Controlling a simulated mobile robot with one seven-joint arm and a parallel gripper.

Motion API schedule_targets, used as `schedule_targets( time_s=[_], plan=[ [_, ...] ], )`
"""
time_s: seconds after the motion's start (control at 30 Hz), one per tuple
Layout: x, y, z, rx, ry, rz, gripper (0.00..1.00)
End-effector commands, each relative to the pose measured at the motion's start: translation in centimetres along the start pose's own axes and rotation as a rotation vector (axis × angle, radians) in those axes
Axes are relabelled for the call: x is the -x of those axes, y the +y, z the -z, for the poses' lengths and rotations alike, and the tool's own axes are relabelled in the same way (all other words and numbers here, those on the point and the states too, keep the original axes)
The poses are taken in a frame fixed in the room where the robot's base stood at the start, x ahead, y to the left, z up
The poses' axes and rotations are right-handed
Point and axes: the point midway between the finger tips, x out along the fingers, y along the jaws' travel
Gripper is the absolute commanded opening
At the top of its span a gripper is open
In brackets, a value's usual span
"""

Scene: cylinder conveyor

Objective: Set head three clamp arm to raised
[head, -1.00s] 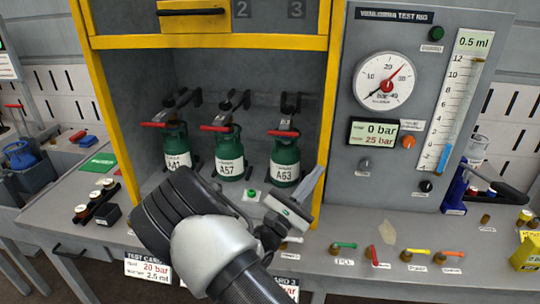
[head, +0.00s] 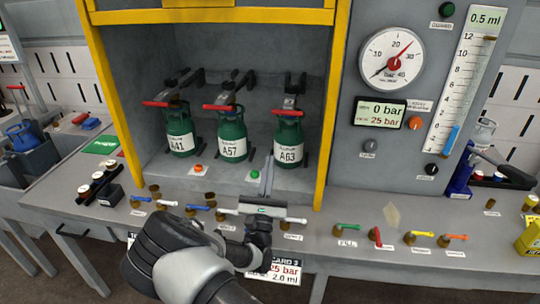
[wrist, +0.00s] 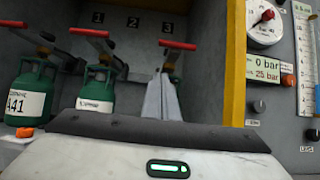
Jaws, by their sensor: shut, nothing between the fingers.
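The head three clamp arm (head: 294,85) is at the right inside the cabinet, with its red handle (head: 288,112) low, across the top of green cylinder A63 (head: 290,150). In the wrist view the red handle (wrist: 178,44) shows below the number 3, just beyond and above my fingertips. My gripper (head: 266,168) is shut and empty, pointing into the cabinet, in front and left of A63.
Clamp arms with red handles also sit over cylinders A41 (head: 180,135) and A57 (head: 231,140). The cabinet's yellow right post (head: 331,110) stands close to A63.

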Motion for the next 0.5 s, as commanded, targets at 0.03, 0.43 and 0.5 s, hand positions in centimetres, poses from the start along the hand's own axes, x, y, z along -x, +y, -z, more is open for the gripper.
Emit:
schedule_targets(
  time_s=[0.03,0.43,0.5],
  plan=[
    [-1.0,-0.1,-0.1,0.000,-0.003,0.002,0.00],
    [-9.0,0.0,-0.8,-0.002,-0.003,0.002,0.00],
    [-9.7,0.0,-1.6,-0.002,-0.003,0.002,0.00]
  ],
)
